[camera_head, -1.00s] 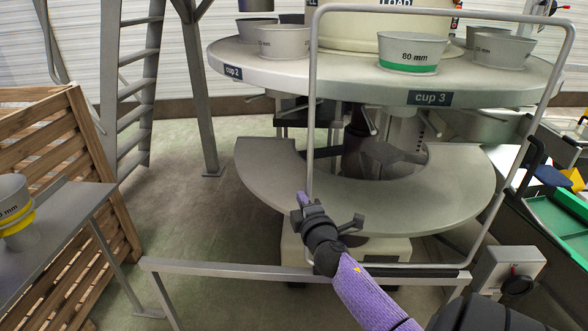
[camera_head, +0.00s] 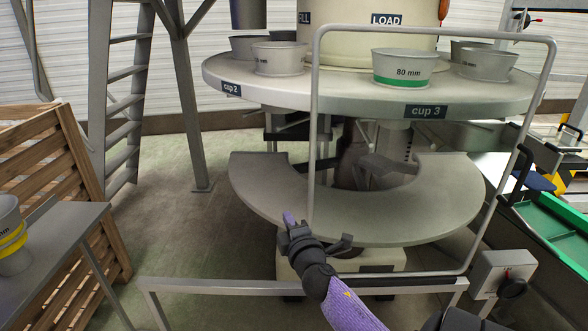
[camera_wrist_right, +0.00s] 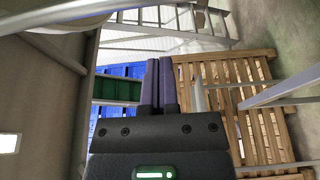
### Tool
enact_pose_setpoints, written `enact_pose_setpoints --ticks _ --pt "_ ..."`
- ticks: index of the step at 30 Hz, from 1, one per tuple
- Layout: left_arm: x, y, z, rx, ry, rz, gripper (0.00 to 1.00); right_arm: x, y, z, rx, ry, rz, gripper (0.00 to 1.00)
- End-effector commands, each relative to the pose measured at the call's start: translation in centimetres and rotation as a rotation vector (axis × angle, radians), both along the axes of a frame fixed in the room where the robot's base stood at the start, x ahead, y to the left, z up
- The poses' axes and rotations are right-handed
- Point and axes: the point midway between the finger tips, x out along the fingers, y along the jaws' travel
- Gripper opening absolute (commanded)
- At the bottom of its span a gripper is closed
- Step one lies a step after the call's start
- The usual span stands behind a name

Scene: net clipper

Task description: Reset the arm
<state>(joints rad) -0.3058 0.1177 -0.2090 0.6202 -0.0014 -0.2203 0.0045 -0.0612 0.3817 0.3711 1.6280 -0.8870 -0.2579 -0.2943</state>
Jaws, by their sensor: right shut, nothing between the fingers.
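My right gripper (camera_head: 289,218) is in the head view, in front of the grey lower ring table and near the left upright of the tall metal frame. Its purple arm comes in from the bottom right. In the right wrist view the two purple fingers (camera_wrist_right: 158,85) lie together, shut and empty. I cannot tell from the head view whether the gripper touches the frame. My left gripper is not in view.
The metal guard frame (camera_head: 312,120) stands before the round cup table (camera_head: 300,92) and the lower ring table (camera_head: 400,215). A low rail (camera_head: 210,287) crosses in front. A side table (camera_head: 55,250) holds a yellow-banded cup (camera_head: 12,240). Wooden slats (camera_head: 50,160) stand left.

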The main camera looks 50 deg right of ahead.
Motion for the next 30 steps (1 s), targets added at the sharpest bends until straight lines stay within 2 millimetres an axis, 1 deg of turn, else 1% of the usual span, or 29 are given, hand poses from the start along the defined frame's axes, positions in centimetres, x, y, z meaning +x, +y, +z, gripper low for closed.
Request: enact_pose_setpoints --ticks 3,9,12,16,17,18,19,20,22,23,24,26,27,29,30 --pt "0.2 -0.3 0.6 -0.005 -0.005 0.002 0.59 -2.2 1.4 0.2 0.004 0.0 0.0 0.0" --pt "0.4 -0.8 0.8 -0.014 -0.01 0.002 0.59 -5.3 3.5 0.0 0.002 0.001 0.001 0.0" --pt "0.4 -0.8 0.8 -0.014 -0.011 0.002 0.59 -6.1 4.0 0.1 0.0 0.0 0.001 0.0" --pt "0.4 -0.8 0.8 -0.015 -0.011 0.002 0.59 -6.3 4.1 0.0 0.0 0.0 0.001 0.0" --pt "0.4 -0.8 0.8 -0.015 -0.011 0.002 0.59 -6.3 4.2 -0.2 0.008 0.003 0.002 0.0" --pt "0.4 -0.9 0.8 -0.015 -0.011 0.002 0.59 -6.3 4.3 -1.1 0.034 0.014 0.006 0.0" --pt "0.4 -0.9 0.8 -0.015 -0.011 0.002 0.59 -6.2 4.6 -2.3 0.072 0.03 0.01 0.0" --pt "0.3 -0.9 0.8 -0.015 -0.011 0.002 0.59 -6.3 5.0 -4.0 0.124 0.054 0.014 0.0" --pt "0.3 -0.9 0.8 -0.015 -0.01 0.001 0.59 -6.8 6.7 -9.8 0.299 0.134 0.022 0.0" --pt "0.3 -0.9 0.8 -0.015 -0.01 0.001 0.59 -7.4 7.8 -12.7 0.391 0.177 0.02 0.0" --pt "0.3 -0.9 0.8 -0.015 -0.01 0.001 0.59 -8.6 9.5 -16.6 0.515 0.24 0.008 0.0" --pt "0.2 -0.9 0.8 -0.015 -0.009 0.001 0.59 -11.1 12.2 -22.0 0.689 0.337 -0.024 0.0" --pt "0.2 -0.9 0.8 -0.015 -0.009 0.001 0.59 -13.2 14.1 -25.2 0.797 0.404 -0.057 0.0" --pt "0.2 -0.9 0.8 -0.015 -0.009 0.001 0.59 -17.1 16.9 -29.5 0.945 0.508 -0.126 0.0" --pt "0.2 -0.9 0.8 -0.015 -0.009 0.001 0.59 -20.0 18.7 -31.9 1.031 0.577 -0.181 0.0"
